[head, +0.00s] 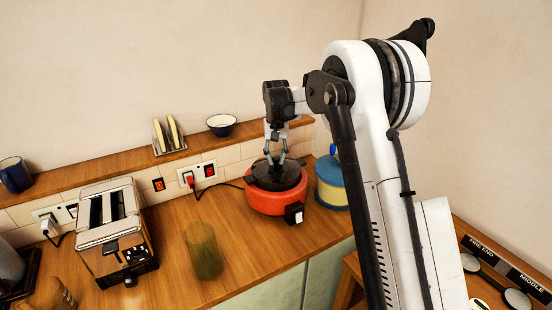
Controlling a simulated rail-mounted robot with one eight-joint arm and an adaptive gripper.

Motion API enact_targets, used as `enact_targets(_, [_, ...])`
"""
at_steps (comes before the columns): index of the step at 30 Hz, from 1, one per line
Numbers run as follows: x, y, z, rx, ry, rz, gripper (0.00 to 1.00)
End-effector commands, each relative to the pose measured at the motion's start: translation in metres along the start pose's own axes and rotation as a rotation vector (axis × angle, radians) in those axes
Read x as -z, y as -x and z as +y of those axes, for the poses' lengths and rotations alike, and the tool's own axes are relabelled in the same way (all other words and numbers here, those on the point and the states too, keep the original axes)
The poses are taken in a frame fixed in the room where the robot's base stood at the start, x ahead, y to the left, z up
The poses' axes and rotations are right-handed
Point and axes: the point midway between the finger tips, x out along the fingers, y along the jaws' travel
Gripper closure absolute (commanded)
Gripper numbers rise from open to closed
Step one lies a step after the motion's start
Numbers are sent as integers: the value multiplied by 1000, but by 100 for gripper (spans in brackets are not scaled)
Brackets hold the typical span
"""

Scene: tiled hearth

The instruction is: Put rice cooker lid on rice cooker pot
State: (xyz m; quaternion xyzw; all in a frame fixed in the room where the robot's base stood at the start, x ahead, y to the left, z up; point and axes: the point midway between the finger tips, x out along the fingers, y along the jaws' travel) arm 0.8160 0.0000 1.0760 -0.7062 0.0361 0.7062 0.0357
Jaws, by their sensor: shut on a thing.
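The rice cooker pot (265,203) is red-orange with a dark control box on its front and stands on the wooden counter near the back wall. The dark rice cooker lid (277,177) is over the pot's mouth, roughly level. My gripper (275,160) points down and is shut on the top of the lid, where a knob would be. The fingers partly hide that grasp. From this angle I cannot tell whether the lid rests on the rim or hovers just above it.
A blue and cream canister (331,186) stands close to the pot's right. A greenish glass (204,251) stands at the front left, with a toaster (112,232) farther left. A shelf behind holds a bowl (221,125), a rack (168,137) and a mug (15,175). A cord runs from the wall socket to the pot.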

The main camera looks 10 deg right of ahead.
Motion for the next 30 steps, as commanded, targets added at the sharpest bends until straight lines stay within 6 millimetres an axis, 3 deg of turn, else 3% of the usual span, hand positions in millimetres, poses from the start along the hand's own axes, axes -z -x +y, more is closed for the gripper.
enact_targets(8, [0, 0, 0, 0, 0, 0, 100])
enact_targets(9, [0, 0, 0, 0, 0, 0, 82])
enact_targets(14, [0, 0, 0, 0, 0, 0, 61])
enact_targets(23, [0, 2, 0, 0, 0, 0, 61])
enact_targets(30, [0, 32, 0, 0, 0, 0, 61])
